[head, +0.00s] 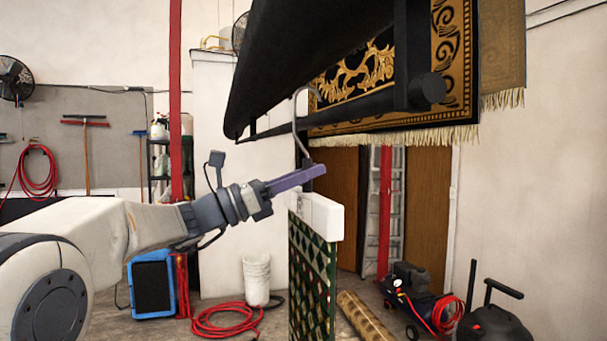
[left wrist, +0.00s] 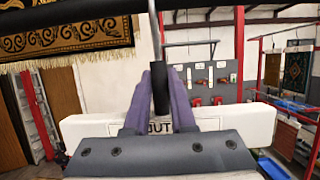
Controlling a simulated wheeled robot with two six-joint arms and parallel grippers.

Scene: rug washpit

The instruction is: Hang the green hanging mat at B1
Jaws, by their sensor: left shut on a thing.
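The green hanging mat (head: 311,276), dark green with a light lattice pattern, hangs upright below a white hanger bar (head: 318,215). My left gripper (head: 314,172), with purple fingers, is just above the bar. It is shut on the hanger's dark stem, which shows between the fingers in the left wrist view (left wrist: 160,90). The white bar (left wrist: 248,122) spans that view behind the fingers, with partly covered lettering. A grey hook (head: 298,125) rises from the gripper and curves at its top beside a black rail (head: 355,105). I cannot tell whether it touches the rail. B1's label is not visible.
A black-and-gold fringed rug (head: 440,70) hangs behind the rail, and a large black roller (head: 300,55) is overhead. A rolled rug (head: 364,316), a white bucket (head: 256,279), red hoses (head: 228,321) and a compressor (head: 412,295) are on the floor.

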